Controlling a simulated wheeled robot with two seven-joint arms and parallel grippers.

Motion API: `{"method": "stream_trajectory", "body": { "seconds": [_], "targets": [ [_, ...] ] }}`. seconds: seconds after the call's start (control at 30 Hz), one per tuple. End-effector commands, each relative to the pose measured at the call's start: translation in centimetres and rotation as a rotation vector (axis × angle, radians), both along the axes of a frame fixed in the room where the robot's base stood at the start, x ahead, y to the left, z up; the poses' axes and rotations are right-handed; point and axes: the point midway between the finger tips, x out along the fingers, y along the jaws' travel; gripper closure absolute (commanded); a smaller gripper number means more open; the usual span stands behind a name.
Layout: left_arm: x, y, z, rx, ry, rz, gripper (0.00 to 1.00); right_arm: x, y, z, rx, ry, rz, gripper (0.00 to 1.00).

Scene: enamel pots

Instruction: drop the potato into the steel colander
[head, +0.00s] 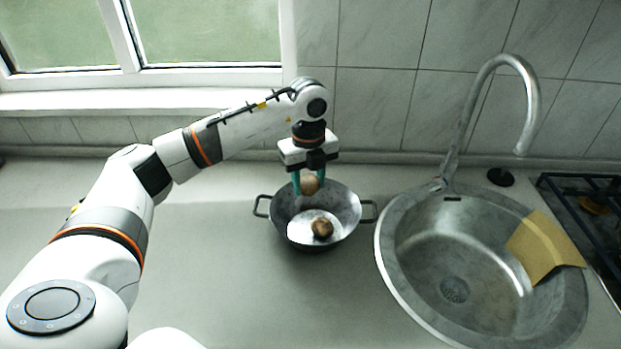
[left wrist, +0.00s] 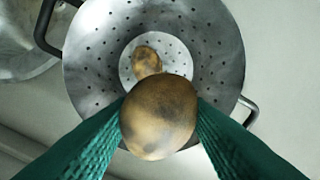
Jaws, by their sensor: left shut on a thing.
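The steel colander (head: 345,203) stands on the counter left of the sink, its two side handles sticking out. My left gripper (head: 309,186) is over the back part of the colander, pointing down, with its green fingers shut on a potato (head: 310,184). In the left wrist view the held potato (left wrist: 158,117) sits between the fingers, above the colander (left wrist: 90,62). A second brown potato (head: 322,228) lies on the colander's bottom; it also shows in the left wrist view (left wrist: 146,61), partly hidden by the held one. My right gripper is not in view.
A steel sink (head: 388,262) with a tall curved faucet (head: 530,90) is right of the colander. A yellow cloth or sponge (head: 543,246) lies over the sink's right side. A black stove grate (head: 590,200) is at the far right. The counter (head: 220,260) left of the colander is clear.

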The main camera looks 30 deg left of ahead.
Motion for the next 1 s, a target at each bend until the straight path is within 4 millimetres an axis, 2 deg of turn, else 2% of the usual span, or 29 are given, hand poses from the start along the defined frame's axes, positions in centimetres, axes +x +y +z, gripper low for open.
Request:
{"method": "stream_trajectory", "body": {
  "seconds": [0.03, 0.3, 0.67, 0.7, 0.8, 0.83, 1.0],
  "targets": [
    [0.0, 0.0, -1.1, 0.001, 0.001, 0.0, 0.8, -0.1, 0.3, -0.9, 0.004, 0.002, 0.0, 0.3],
    [0.0, 0.0, -4.1, 0.0, 0.0, 0.001, 0.8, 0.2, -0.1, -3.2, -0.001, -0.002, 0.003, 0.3],
    [0.0, 0.0, -4.4, 0.0, 0.0, 0.001, 0.8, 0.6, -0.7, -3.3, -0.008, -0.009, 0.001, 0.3],
    [0.0, 0.0, -4.4, 0.0, 0.0, 0.001, 0.51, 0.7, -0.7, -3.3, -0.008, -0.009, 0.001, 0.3],
    [0.0, 0.0, -4.4, 0.0, 0.0, 0.001, 0.34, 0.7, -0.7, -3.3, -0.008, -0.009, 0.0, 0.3],
    [0.0, 0.0, -4.4, 0.0, 0.0, 0.001, 0.32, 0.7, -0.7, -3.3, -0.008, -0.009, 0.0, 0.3],
    [0.0, 0.0, -4.4, 0.0, 0.0, 0.001, 0.32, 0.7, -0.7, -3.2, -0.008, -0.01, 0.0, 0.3]
  ]
}}
